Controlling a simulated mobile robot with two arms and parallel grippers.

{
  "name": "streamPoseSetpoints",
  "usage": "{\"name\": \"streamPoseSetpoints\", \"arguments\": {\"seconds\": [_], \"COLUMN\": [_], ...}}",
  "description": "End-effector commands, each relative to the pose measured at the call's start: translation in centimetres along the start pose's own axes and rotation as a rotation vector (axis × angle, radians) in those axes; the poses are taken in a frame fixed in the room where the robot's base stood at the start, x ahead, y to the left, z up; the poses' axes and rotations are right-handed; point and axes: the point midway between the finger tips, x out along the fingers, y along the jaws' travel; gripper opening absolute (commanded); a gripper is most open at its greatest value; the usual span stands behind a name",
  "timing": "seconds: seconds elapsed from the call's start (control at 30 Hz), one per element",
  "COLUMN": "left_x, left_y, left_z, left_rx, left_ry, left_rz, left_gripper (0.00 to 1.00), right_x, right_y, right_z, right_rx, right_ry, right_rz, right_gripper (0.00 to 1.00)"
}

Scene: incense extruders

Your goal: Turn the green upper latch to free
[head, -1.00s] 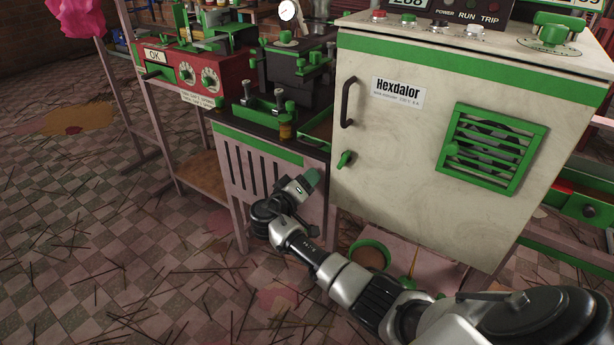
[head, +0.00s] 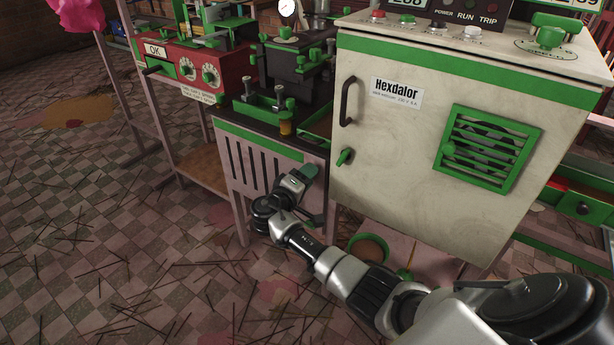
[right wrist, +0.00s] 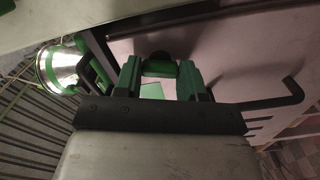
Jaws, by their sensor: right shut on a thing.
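My right gripper (head: 309,172) is at the upper right of the slatted front of the low cabinet (head: 240,180), below and left of the white cabinet. In the right wrist view its two green fingers (right wrist: 158,75) are shut on a small green latch with a dark end (right wrist: 160,68). The head view does not show this latch apart from the fingertips, so its exact angle is hard to tell. Another green latch (head: 344,157) sits on the white cabinet door, apart from the gripper. My left gripper is not in view.
The white Hexdalor cabinet (head: 400,150) has a black handle (head: 347,101) and stands close to the right of my gripper. A black bent handle (right wrist: 290,92) is right of the fingers in the wrist view. A green-rimmed round container (head: 368,248) is below.

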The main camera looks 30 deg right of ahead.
Motion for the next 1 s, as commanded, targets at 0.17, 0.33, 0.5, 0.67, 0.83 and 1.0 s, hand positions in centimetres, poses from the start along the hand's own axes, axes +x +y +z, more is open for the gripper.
{"name": "streamPoseSetpoints", "arguments": {"seconds": [0.17, 0.33, 0.5, 0.67, 0.83, 1.0], "left_x": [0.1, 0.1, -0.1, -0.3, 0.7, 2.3], "left_y": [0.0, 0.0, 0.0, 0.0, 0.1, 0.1], "left_z": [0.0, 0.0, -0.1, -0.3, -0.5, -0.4], "left_rx": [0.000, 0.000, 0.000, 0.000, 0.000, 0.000], "left_ry": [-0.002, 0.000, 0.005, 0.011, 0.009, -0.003], "left_rz": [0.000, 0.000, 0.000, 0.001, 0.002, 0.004], "left_gripper": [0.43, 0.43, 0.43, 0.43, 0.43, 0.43], "right_x": [-0.1, -0.1, 0.0, -0.5, -3.1, -6.6], "right_y": [0.0, 0.0, 0.0, 0.0, 0.0, 0.0], "right_z": [-0.1, -0.1, -0.1, -0.1, -0.1, -0.1], "right_rx": [0.002, 0.002, 0.002, 0.002, 0.003, 0.002], "right_ry": [0.003, 0.002, 0.001, 0.002, 0.003, 0.004], "right_rz": [-0.001, -0.001, 0.000, -0.001, -0.005, -0.004], "right_gripper": [0.42, 0.66, 0.66, 0.66, 0.66, 0.66]}}
